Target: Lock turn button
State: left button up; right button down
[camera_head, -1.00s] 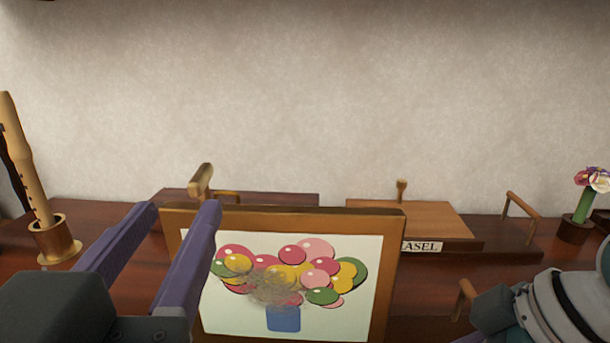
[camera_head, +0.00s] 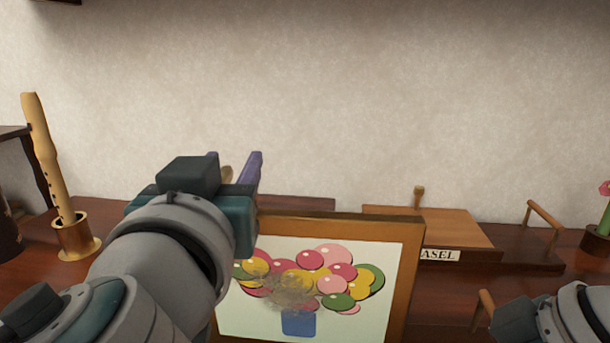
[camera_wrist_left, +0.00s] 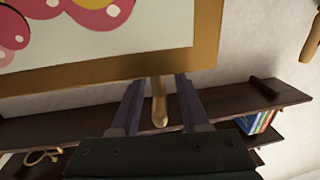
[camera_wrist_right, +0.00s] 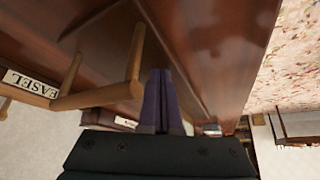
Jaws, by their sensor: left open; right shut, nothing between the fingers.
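The wooden turn button (camera_head: 227,174) is a peg at the top left corner of the framed painting (camera_head: 405,290). In the left wrist view the turn button (camera_wrist_left: 159,108) stands between my left fingers, with a gap on both sides. My left gripper (camera_head: 236,158) is open around it; the hand hides much of that corner in the head view. The painting of colored balls, with a grey smudge, stands upright on the table. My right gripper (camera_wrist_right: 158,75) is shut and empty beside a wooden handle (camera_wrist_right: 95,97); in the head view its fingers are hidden.
A recorder (camera_head: 45,155) stands in a holder (camera_head: 75,240) at the left. A flower pot (camera_head: 597,240) is at the right edge.

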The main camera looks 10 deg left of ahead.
pick_arm(q)
jog(key=shift+c, duration=0.3)
pick_arm(e)
jog(key=shift+s+f, duration=0.15)
jog(key=shift+f, duration=0.05)
pick_arm(q)
grip_shut()
jog(key=shift+d+m+h, duration=0.25)
jog(key=shift+m+h, duration=0.55)
jog(key=shift+h, duration=0.5)
jog(key=shift+o, duration=0.3)
grip_release()
